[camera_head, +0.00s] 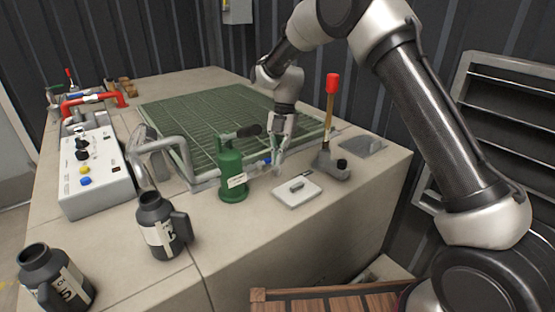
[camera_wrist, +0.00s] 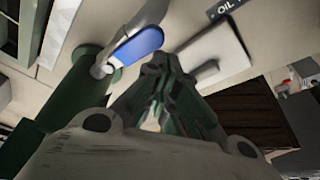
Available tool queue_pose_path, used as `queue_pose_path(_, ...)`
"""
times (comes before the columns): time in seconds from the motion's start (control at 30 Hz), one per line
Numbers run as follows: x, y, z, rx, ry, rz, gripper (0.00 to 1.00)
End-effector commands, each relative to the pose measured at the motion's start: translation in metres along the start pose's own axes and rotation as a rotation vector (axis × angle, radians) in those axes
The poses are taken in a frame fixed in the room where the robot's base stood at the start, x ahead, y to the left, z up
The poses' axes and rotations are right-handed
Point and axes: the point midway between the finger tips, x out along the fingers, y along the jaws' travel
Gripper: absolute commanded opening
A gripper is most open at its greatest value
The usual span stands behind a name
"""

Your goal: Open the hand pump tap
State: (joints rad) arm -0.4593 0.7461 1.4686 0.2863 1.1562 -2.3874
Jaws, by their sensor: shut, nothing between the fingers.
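The hand pump (camera_head: 232,176) is a green cylinder with a black-tipped lever, standing on the pale counter. Its tap has a blue handle (camera_head: 267,160) on the pump's right side. In the wrist view the blue handle (camera_wrist: 136,45) lies at the upper middle, joined to a pale metal spout beside the green pump body (camera_wrist: 72,98). My gripper (camera_head: 279,169) points down just right of the tap. In the wrist view my gripper (camera_wrist: 158,72) has its fingers together and empty, close to the blue handle. I cannot tell if they touch.
A white plate (camera_head: 297,191) lies right of the pump, with a red-handled lever (camera_head: 330,105) behind it. Green grating (camera_head: 200,115) lies behind. Grey pipes (camera_head: 165,150) and a control box (camera_head: 97,178) stand left. Dark jugs (camera_head: 160,226) stand in front at left.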

Motion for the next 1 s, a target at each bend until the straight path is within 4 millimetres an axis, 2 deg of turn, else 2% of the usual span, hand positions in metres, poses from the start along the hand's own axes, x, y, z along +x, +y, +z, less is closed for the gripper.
queue_pose_path(1.0, -0.0044, 0.0045, 0.0079, 0.0, -0.001, 0.001, 0.0)
